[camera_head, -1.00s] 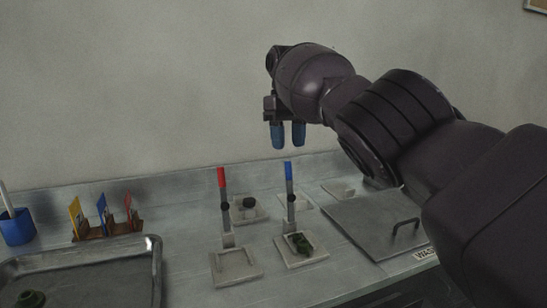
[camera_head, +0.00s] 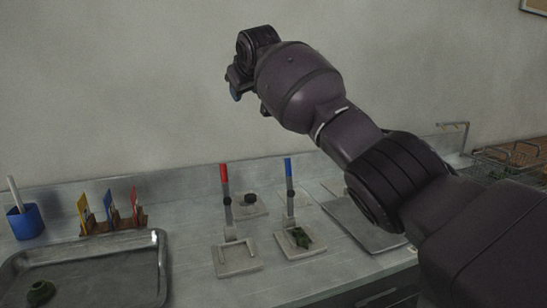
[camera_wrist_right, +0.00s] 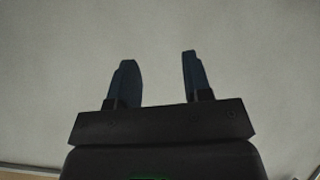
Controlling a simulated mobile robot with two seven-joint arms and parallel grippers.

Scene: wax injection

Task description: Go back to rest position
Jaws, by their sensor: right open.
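My right gripper (camera_head: 249,99) is raised in front of the bare wall in the head view, above and behind the bench fixtures. It is turned partly away, and only a little of its blue fingers shows. In the right wrist view the two fingers of the right gripper (camera_wrist_right: 158,75) stand apart with only plain wall between them, so it is open and empty. My left gripper is not in view.
The bench holds a red-handled fixture (camera_head: 226,190), a blue-handled fixture (camera_head: 289,180) with a green piece (camera_head: 300,237), a metal tray (camera_head: 162,262), a card rack (camera_head: 115,226) and a blue cup (camera_head: 27,222). A wire basket (camera_head: 510,158) is at right. Space around the gripper is clear.

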